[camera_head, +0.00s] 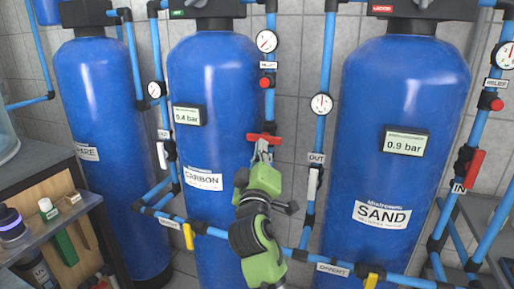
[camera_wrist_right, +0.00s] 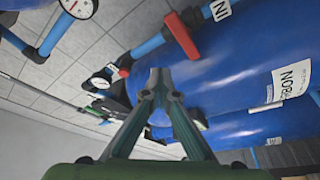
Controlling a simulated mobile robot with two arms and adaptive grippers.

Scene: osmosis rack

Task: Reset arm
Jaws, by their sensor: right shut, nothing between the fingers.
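My right gripper (camera_head: 263,150) is at the end of my green arm, in front of the pipe between the CARBON tank (camera_head: 215,100) and the SAND tank (camera_head: 400,100). Its fingertips point up, just below a red valve handle (camera_head: 264,138) lying crosswise; I cannot tell whether they touch. In the right wrist view the gripper (camera_wrist_right: 160,78) has its two fingers meeting at the tips, with nothing between them. A red handle (camera_wrist_right: 182,35) on a blue pipe shows beyond the tips there. My left gripper is not in view.
Another blue tank (camera_head: 98,100) stands at the left. Blue pipes with gauges (camera_head: 321,104) run between the tanks, and a low pipe with yellow handles (camera_head: 189,236) crosses in front. A bench (camera_head: 30,160) with bottles is at the left edge. A red handle (camera_head: 475,165) is at right.

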